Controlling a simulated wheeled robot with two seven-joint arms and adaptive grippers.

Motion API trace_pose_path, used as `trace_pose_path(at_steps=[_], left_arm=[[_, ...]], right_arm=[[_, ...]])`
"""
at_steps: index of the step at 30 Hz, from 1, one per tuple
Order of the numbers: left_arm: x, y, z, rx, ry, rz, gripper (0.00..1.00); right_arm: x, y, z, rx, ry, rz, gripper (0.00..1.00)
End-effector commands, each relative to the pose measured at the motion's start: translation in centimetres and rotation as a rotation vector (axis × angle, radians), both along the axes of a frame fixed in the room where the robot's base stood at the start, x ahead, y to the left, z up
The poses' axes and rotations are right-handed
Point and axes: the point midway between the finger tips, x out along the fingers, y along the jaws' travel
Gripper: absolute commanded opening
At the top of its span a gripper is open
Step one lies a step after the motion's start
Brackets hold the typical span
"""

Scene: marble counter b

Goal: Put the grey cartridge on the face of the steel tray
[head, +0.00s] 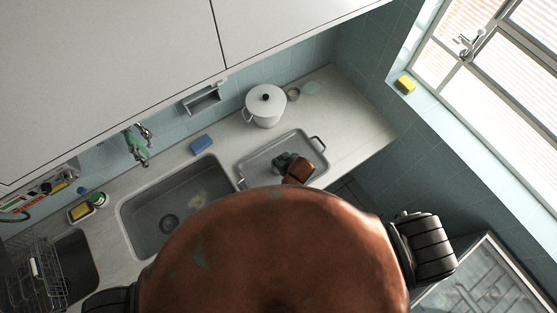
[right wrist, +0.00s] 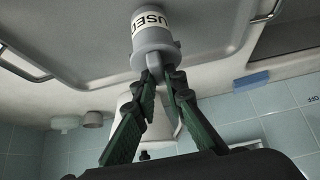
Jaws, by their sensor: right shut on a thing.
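The steel tray (head: 258,163) lies on the counter right of the sink, a shallow rectangle with a raised rim and end handles. In the right wrist view its face (right wrist: 85,30) fills the upper part, seen upside down. My right gripper (head: 284,163) is over the tray. In the right wrist view its green fingers (right wrist: 166,80) are shut on the narrow end of the grey cartridge (right wrist: 153,38), which has a white label reading "USED". The cartridge is against or close over the tray's face; I cannot tell if they touch. My left gripper is not in view.
A white lidded pot (head: 265,108) stands behind the tray. A blue sponge (head: 201,143) lies behind the sink (head: 140,215), which is left of the tray. The counter (head: 350,125) right of the tray is clear. My orange body hides the front.

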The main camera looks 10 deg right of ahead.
Motion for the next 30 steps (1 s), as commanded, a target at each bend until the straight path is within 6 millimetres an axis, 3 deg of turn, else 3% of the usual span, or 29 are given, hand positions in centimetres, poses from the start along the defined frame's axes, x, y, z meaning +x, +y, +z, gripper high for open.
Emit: trace_pose_path(at_steps=[8, 9, 16, 25, 30], left_arm=[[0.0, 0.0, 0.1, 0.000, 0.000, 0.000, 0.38], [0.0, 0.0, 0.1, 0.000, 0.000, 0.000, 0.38], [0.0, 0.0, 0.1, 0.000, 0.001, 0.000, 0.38], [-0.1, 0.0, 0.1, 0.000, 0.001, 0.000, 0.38], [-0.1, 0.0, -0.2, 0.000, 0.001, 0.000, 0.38]], right_arm=[[0.0, 0.1, -0.4, 0.001, -0.002, 0.001, 0.00], [0.0, 0.1, -0.5, 0.001, -0.001, 0.001, 0.14], [0.0, 0.1, -0.5, 0.001, -0.001, 0.001, 0.28], [-0.1, 0.0, -0.3, 0.001, -0.001, 0.001, 0.28], [-0.9, -0.2, 0.8, 0.001, -0.002, 0.001, 0.28]])
